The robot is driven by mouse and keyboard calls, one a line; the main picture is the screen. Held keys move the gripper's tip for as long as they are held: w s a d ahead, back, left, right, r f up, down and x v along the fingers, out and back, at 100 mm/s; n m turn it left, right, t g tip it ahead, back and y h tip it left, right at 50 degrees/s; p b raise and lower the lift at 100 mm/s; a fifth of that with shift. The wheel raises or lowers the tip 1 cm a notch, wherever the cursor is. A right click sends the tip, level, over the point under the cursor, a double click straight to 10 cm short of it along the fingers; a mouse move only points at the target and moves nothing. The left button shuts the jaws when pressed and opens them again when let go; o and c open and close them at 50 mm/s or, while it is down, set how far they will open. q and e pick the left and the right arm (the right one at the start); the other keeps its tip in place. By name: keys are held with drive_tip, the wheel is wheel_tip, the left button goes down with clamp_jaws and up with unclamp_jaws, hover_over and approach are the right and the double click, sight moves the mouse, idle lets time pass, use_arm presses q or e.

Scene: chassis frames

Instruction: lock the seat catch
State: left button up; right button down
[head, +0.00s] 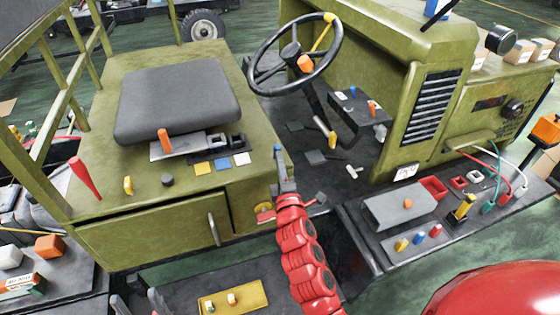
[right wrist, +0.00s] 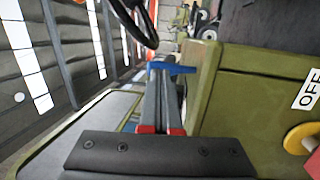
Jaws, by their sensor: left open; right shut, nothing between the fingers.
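An orange lever (head: 165,140) stands on a grey metal plate (head: 178,149) at the front edge of the black seat (head: 178,100); this looks like the seat catch. A dark block (head: 228,141) sits at the plate's right end. My right gripper (head: 281,160) points up beside the right edge of the green seat box, well right of the lever. In the right wrist view its fingers (right wrist: 165,100) are shut and empty, with a blue bar (right wrist: 172,68) at or just beyond their tips; contact is unclear. My left gripper (head: 137,303) is open at the bottom edge, mostly cut off.
A steering wheel (head: 295,55) rises right of the seat. A red lever (head: 84,178) stands on the box's left. A yellow knob (right wrist: 302,138) sits by an OFF label (right wrist: 308,92). A step with a yellow tray (head: 235,299) lies below. A parts bench (head: 400,225) is at right.

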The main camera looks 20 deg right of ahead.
sight(277, 149)
drive_tip(key=w+r+g+p, duration=0.1)
drive_tip(key=r+p, duration=0.1)
drive_tip(key=p, duration=0.1)
drive_tip(key=shift+w, duration=0.7)
drive_tip(key=shift+r, duration=0.3)
idle(0.4)
